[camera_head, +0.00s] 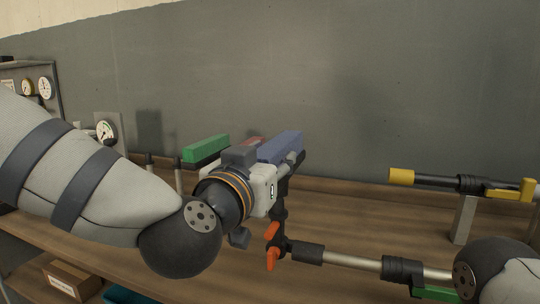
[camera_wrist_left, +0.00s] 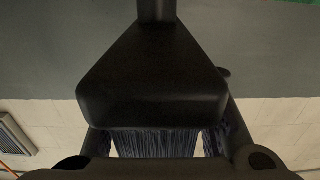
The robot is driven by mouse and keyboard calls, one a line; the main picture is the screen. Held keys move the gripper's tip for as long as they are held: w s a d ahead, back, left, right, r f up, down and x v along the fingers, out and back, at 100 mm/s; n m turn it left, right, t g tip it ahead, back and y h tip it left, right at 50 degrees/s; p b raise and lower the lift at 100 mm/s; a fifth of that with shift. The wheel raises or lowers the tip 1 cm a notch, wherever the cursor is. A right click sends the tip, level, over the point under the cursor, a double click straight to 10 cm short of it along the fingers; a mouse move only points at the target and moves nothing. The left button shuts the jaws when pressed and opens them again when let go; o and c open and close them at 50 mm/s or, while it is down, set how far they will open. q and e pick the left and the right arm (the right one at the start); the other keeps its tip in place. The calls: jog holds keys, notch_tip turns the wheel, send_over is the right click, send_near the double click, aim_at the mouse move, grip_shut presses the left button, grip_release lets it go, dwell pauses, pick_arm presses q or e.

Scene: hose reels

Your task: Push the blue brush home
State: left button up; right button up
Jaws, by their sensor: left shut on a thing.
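The blue brush (camera_head: 280,147) shows as a long blue block just beyond my left gripper (camera_head: 286,185) in the head view. My left gripper is shut on it, but its white body hides the place of contact. In the left wrist view a dark triangular head (camera_wrist_left: 150,80) with a fringe of bristles (camera_wrist_left: 155,143) fills the middle; its colour looks black there. I cannot tell how far the brush is seated. My right gripper is out of view; only part of my right arm shows at the lower right.
A green brush (camera_head: 205,149) stands left of the blue one. A yellow-tipped tube (camera_head: 402,176) rests on a post at right. A dial gauge (camera_head: 105,130) is at left.

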pick_arm(q)
jog(key=shift+f, duration=1.75)
jog(key=o, duration=1.5)
jog(key=shift+s+f, duration=0.1)
jog(key=v, duration=0.7)
jog(key=shift+s+a, duration=0.1)
